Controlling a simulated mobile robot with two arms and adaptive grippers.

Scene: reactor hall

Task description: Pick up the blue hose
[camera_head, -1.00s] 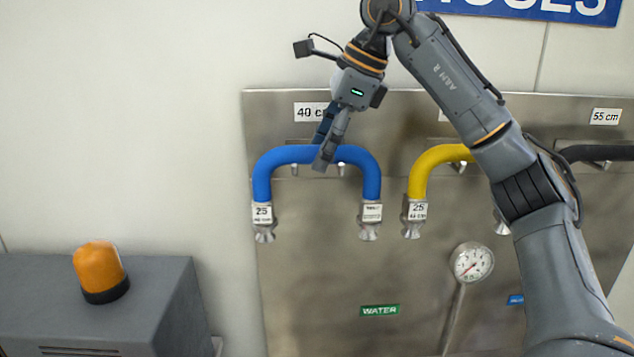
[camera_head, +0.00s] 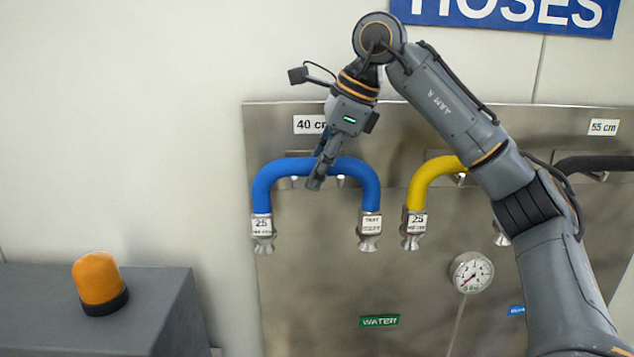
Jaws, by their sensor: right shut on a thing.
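The blue hose (camera_head: 268,180) is bent like an arch, with metal couplings and white tags at both ends. It hangs at pegs on the steel panel under the "40 cm" label. My right gripper (camera_head: 318,172) comes from above and is shut on the top of the blue hose, near its middle. One finger shows in front of the hose; the other is mostly hidden behind. The hose still sits at its pegs, its ends hanging down. My left gripper is not in view.
A yellow hose (camera_head: 420,185) hangs just right, partly behind my right arm. A black hose (camera_head: 600,163) is at the far right. A gauge (camera_head: 472,272) stands out from the steel panel (camera_head: 310,300). An orange beacon (camera_head: 97,280) sits on a grey cabinet (camera_head: 165,305) at left.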

